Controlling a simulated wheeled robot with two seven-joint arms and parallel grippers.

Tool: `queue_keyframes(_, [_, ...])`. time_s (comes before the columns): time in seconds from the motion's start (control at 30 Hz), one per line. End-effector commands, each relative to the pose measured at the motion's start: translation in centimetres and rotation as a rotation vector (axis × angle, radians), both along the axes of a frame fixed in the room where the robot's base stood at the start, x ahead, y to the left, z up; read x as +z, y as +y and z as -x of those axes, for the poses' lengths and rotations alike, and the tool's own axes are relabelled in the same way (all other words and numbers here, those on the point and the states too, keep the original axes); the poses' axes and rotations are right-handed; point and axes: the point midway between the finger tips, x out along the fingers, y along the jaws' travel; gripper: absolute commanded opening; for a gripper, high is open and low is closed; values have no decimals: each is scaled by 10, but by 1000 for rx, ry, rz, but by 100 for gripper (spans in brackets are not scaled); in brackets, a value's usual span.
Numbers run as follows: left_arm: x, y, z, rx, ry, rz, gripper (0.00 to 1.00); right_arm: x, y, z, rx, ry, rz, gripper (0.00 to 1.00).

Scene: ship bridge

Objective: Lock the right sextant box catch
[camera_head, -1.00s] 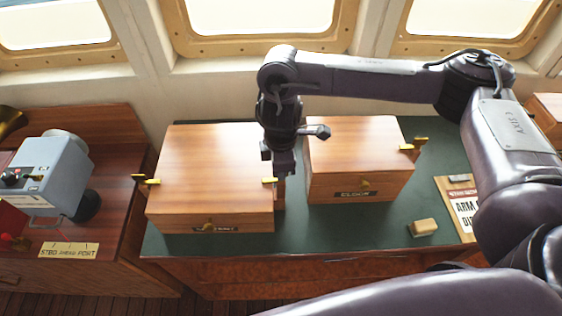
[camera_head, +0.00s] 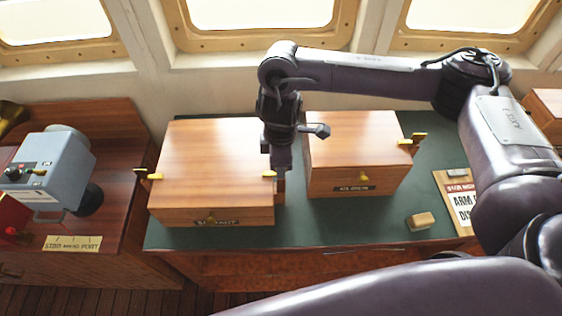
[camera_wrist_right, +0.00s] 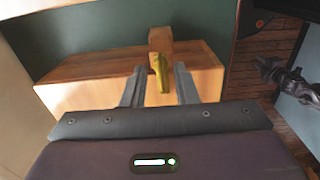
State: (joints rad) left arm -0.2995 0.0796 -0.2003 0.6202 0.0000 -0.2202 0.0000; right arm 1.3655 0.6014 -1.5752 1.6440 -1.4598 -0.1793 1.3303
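The sextant box (camera_head: 215,165) is the left wooden box on the green-topped table, with its lid down. Its right brass catch (camera_head: 269,174) sits at the right lid edge, partly hidden by my right gripper (camera_head: 280,165). In the wrist view this catch (camera_wrist_right: 160,74) runs from a small wooden block (camera_wrist_right: 160,42) toward the box top. My right gripper's fingers (camera_wrist_right: 160,88) are open, one on each side of the catch; contact is unclear. The left catch (camera_head: 148,174) sticks outward. A dark jointed part at the right of the wrist view is perhaps my left gripper.
A second wooden box (camera_head: 352,150) stands just to the right, leaving a narrow gap where my gripper is. A small tan block (camera_head: 420,221) and a sign (camera_head: 458,200) lie on the right of the table. A blue-grey device (camera_head: 50,172) stands on the left cabinet.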

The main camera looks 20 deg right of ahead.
Motion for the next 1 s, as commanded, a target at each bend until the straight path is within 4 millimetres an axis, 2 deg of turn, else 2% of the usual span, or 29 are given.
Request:
queue_keyframes(0.33, [0,0,0,0,0,0,27,3,0,0,3,0,1,27])
queue_keyframes(0.7, [-2,0,0,0,1,0,27,55,0,0,3,-4,2,27])
queue_keyframes(0.83, [-3,0,1,0,1,0,27,69,0,-1,2,-3,1,27])
queue_keyframes(1.0, [-3,0,1,0,1,0,27,77,0,0,1,0,1,27])
